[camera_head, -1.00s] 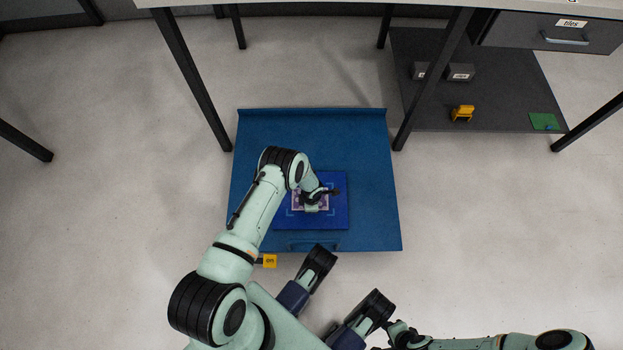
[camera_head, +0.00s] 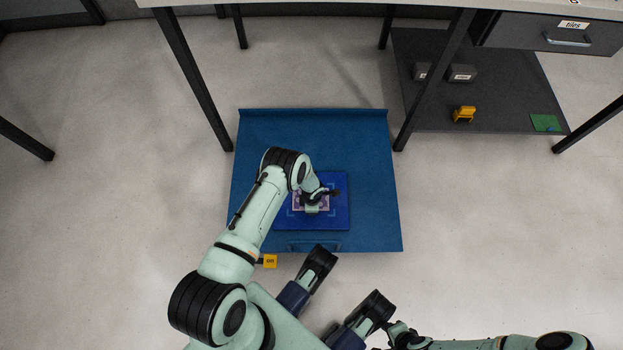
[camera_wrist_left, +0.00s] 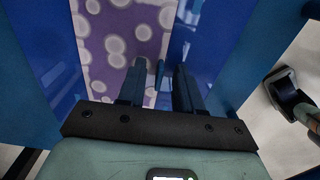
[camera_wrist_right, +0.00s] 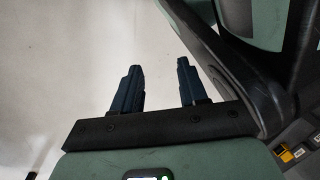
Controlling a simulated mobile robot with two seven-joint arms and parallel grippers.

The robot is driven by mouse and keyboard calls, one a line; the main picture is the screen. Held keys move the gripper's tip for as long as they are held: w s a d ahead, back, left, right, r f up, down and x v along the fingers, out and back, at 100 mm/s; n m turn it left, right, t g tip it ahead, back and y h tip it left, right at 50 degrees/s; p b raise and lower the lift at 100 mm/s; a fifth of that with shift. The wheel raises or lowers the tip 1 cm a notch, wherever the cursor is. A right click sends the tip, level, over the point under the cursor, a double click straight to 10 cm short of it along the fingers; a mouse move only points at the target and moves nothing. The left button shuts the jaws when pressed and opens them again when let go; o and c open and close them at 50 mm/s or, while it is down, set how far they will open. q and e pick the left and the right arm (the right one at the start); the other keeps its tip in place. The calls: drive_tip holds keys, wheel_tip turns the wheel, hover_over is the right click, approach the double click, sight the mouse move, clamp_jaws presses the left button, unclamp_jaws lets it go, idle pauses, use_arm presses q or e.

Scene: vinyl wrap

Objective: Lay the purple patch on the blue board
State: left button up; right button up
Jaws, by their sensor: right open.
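The purple patch with pale round spots lies flat over the blue board (camera_head: 340,219), which rests on a blue mat-like tray. The patch (camera_wrist_left: 115,45) fills the upper left middle of the left wrist view; my left arm partly covers it from the head. My left gripper (camera_wrist_left: 160,75) is right over the patch's right edge, fingers apart. A small bluish upright piece shows between them; I cannot tell whether they touch it. In the head view my left gripper (camera_head: 318,198) hides part of the patch. My right gripper (camera_wrist_right: 160,75) is open and empty over bare floor.
The blue tray (camera_head: 365,140) lies on the pale floor. A yellow tag (camera_head: 270,261) is at its front left. A table with dark legs stands behind. At the right, a dark shelf (camera_head: 500,110) holds grey boxes, a yellow object (camera_head: 463,114) and a green piece (camera_head: 545,122).

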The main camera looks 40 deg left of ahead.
drive_tip(key=shift+s, duration=0.1)
use_arm(q)
drive_tip(key=shift+r+p, duration=0.4)
drive_tip(key=shift+r, duration=0.35)
wheel_tip(320, 180, up, 12)
drive_tip(key=p, duration=0.4)
use_arm(e)
drive_tip(key=w+a+r+t, duration=0.1)
drive_tip(key=w+r+t, duration=0.1)
drive_tip(key=w+r, duration=0.5)
drive_tip(key=shift+w+r+t, duration=0.25)
drive_tip(key=shift+r+t, duration=0.05)
drive_tip(key=shift+t, duration=0.1)
use_arm(q)
drive_tip(key=shift+s+d, duration=0.1)
use_arm(e)
drive_tip(key=shift+a, duration=0.1)
